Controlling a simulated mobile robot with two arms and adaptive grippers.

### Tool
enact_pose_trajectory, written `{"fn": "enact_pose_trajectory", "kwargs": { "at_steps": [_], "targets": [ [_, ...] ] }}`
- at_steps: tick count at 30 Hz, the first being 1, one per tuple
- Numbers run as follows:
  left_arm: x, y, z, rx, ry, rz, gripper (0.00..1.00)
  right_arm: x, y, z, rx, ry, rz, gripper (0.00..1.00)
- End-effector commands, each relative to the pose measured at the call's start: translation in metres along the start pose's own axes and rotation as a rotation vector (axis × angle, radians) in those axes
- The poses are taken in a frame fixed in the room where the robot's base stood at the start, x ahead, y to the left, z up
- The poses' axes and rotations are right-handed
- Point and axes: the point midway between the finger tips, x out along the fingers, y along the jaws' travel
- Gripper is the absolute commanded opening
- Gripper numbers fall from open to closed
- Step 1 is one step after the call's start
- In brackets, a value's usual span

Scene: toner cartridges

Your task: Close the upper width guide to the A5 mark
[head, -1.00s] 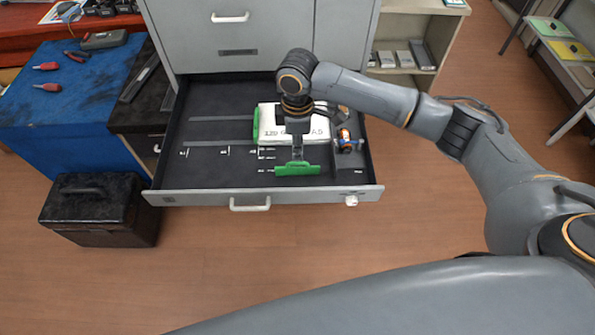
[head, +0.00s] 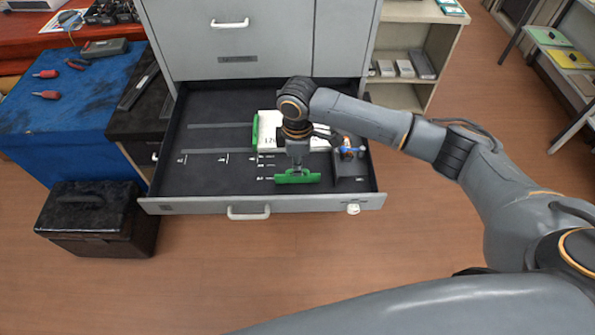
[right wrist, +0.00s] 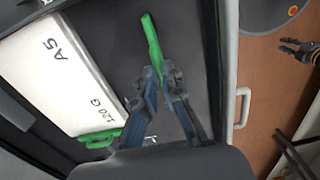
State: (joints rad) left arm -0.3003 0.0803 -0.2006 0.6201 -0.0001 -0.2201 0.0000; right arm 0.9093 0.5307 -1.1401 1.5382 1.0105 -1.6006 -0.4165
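A white paper stack marked "A5" and "120 G" (right wrist: 70,75) lies in the open drawer, partly hidden behind my right arm in the head view. A green guide (head: 255,133) stands at its left side; it shows too in the right wrist view (right wrist: 103,137). A second green guide (head: 297,177) stands nearer the drawer front, apart from the stack; it is the green bar in the right wrist view (right wrist: 152,42). My right gripper (right wrist: 162,76) is down at this front guide, its fingertips close together at the bar's near end. Whether they clamp it is unclear. My left gripper (right wrist: 287,45) is off to the side, fingers apart.
Slots and white size marks (head: 203,158) run across the dark drawer floor left of the guides. A small bin with coloured items (head: 348,155) is at the drawer's right. The drawer front (head: 310,204) has a white handle. A black case (head: 95,218) stands left.

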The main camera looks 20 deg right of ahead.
Motion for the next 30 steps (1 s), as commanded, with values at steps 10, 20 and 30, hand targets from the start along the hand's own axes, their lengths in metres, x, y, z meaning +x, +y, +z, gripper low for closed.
{"fn": "enact_pose_trajectory", "kwargs": {
  "at_steps": [10,20,30],
  "targets": [
    [0.005,0.0,0.0,0.0,0.0,0.0,0.25,0.001,0.017,-0.001,0.002,0.0,0.001,0.0],
    [0.012,0.0,0.001,-0.001,0.0,0.0,0.25,0.001,0.04,-0.001,0.002,0.001,0.001,0.0],
    [0.021,0.0,0.002,-0.001,0.0,-0.001,0.25,0.001,0.064,-0.001,0.002,0.001,0.002,0.0]
  ]
}}
